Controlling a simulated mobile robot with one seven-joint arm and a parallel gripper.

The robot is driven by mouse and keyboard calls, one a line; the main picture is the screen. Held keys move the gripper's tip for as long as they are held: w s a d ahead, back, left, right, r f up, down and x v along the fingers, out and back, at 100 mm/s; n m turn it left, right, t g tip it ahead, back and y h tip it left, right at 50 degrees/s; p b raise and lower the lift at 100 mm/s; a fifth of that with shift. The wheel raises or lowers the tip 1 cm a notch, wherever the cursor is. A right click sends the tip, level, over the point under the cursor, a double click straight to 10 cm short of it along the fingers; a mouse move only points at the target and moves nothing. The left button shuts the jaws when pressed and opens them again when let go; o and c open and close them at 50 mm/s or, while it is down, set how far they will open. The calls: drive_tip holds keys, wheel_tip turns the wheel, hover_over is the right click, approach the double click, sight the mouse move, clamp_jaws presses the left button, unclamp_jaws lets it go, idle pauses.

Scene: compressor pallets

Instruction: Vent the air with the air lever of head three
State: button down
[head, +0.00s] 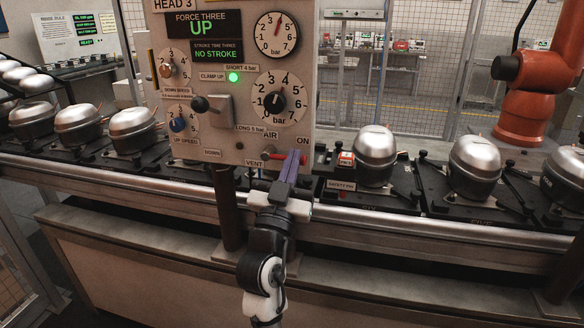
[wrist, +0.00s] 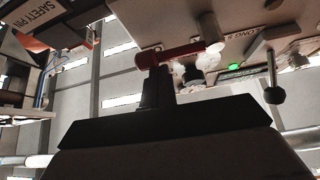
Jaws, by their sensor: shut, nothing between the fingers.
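The head 3 panel (head: 238,110) faces me in the head view. Its red air lever (head: 302,160) sits low on the right, between the VENT and ON labels. It extends right from its pivot, on the side of the ON label. My gripper (head: 294,156) is shut and empty, with its dark fingers across the lever and hiding part of it. In the wrist view the red lever (wrist: 170,54) lies just beyond the tips of my gripper (wrist: 158,75). I cannot tell whether they touch.
The panel display reads UP and NO STROKE, and a green lamp (head: 234,77) is lit. A black-knobbed lever (head: 201,104) stands out left of my gripper. Compressors on pallets (head: 376,150) line the conveyor on both sides. An orange robot arm (head: 526,95) stands at the right.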

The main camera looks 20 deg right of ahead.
drive_tip(key=shift+f+m+b, duration=0.25)
drive_tip(key=shift+m+b, duration=0.05)
drive_tip(key=shift+b, duration=0.15)
drive_tip(key=w+a+f+m+g+h+b, duration=0.1)
drive_tip(key=a+f+m+g+b, duration=0.1)
drive_tip(key=m+g+b, duration=0.4)
drive_tip(key=w+a+f+m+g+h+b, duration=0.1)
drive_tip(key=f+m+g+b, duration=0.3)
drive_tip(key=m+b, duration=1)
drive_tip(key=w+a+m+g, duration=0.1)
drive_tip(key=g, duration=0.1)
drive_tip(key=shift+a+m+g, duration=0.25)
drive_tip(key=shift+m+g, duration=0.05)
drive_tip(key=shift+g, duration=0.1)
drive_tip(key=shift+w+a+f, duration=0.1)
